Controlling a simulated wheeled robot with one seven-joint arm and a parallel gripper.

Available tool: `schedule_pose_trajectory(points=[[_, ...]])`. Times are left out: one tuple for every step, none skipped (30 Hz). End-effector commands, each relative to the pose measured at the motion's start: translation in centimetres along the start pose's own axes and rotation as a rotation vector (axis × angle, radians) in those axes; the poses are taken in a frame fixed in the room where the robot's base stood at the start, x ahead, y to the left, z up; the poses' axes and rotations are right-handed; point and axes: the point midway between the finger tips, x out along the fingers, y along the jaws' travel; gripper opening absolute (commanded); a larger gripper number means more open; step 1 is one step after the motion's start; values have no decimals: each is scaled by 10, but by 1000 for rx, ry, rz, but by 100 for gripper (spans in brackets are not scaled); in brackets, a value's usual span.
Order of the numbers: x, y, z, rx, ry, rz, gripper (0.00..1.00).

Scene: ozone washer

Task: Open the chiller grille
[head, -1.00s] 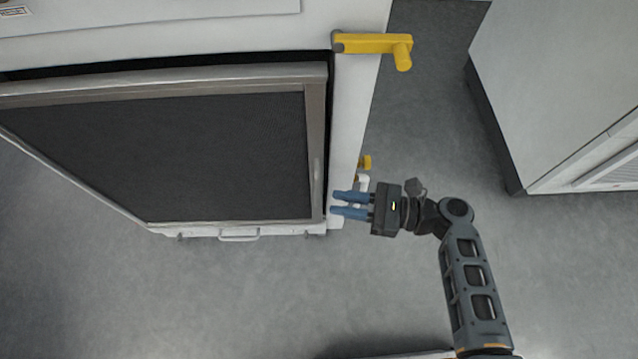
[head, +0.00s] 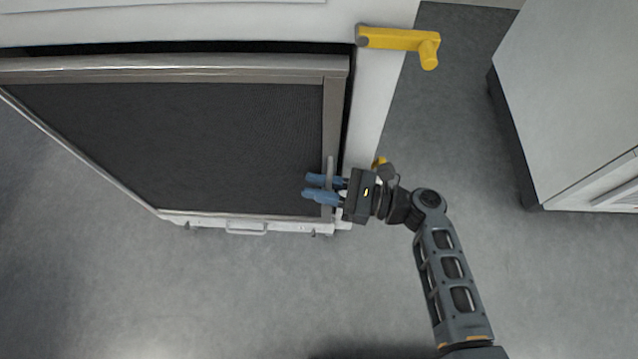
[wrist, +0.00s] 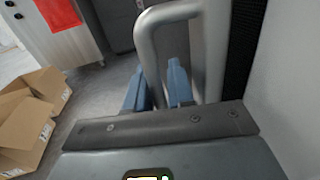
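The chiller grille (head: 190,140) is a dark mesh panel in a grey metal frame at the left of the head view. A dark gap shows along its top and right edges; I cannot tell whether it is fully seated. A grey bar handle (head: 330,172) stands on the right side of its frame. It is a large loop in the wrist view (wrist: 149,50). My gripper (head: 312,187) is at this handle, its blue fingers pointing left across it. In the wrist view the fingers (wrist: 158,88) are apart, with one leg of the handle between them. Firm contact is not clear.
A yellow lever (head: 400,40) sticks out at the upper right of the white housing. A white cabinet (head: 570,100) stands to the right, with clear grey floor between. Open cardboard boxes (wrist: 30,115) show at the left of the wrist view.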

Motion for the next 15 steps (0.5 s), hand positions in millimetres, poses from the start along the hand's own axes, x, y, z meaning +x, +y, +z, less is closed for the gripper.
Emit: schedule_pose_trajectory(points=[[0, 0, 0, 0, 0, 0, 22], [0, 0, 0, 0, 0, 0, 22], [0, 0, 0, 0, 0, 0, 21], [0, 0, 0, 0, 0, 0, 18], [0, 0, 0, 0, 0, 0, 15], [0, 0, 0, -1, 0, 0, 11], [0, 0, 0, -1, 0, 0, 8], [0, 0, 0, -1, 0, 0, 5], [0, 0, 0, -1, 0, 0, 1], [0, 0, 0, -1, 0, 0, 0], [0, 0, 0, -1, 0, 0, 0], [0, 0, 0, -1, 0, 0, 0], [0, 0, 0, -1, 0, 0, 0], [0, 0, 0, -1, 1, 0, 0], [0, 0, 0, -1, 0, 0, 0]])
